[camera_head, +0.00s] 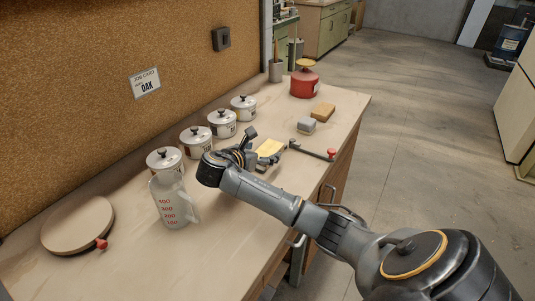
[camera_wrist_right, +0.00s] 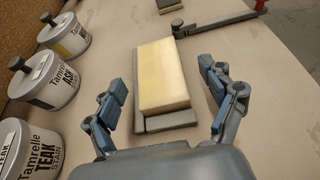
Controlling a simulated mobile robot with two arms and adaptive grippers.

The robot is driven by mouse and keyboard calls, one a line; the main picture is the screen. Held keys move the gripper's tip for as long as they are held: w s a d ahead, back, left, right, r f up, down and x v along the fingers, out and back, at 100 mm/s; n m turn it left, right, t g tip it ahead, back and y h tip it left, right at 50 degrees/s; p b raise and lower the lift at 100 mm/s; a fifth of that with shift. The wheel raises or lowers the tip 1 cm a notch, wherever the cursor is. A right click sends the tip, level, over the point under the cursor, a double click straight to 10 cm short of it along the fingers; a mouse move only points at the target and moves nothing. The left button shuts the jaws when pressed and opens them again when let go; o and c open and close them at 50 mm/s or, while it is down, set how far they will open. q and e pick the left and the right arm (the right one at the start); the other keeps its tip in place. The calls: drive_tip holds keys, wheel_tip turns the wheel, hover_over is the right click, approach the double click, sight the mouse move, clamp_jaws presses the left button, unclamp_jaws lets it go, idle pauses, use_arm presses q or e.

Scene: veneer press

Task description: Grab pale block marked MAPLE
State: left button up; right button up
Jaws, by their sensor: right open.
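A pale yellow block (camera_wrist_right: 163,75) lies on a grey base (camera_wrist_right: 170,121) on the bench; it also shows in the head view (camera_head: 270,146). No MAPLE marking is legible on it. My right gripper (camera_wrist_right: 165,93) is open, with one finger on each side of the block's near part and a gap on both sides. In the head view my right gripper (camera_head: 257,150) is over the bench at the block, partly hiding it. My left gripper is not in view.
Stain cans (camera_head: 196,139) line the wall side. A measuring jug (camera_head: 173,205) stands left of my right gripper. A grey bar with a red knob (camera_head: 331,154) lies just beyond the block. Farther back are a grey block (camera_head: 306,125), a brown block (camera_head: 323,111) and a red pot (camera_head: 304,85).

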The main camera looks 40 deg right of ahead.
sight(272, 145)
drive_tip(key=x, duration=0.5)
drive_tip(key=shift+w+d+r, duration=0.25)
drive_tip(key=shift+r, duration=0.05)
drive_tip(key=c, duration=1.7)
drive_tip(key=shift+r, duration=0.1)
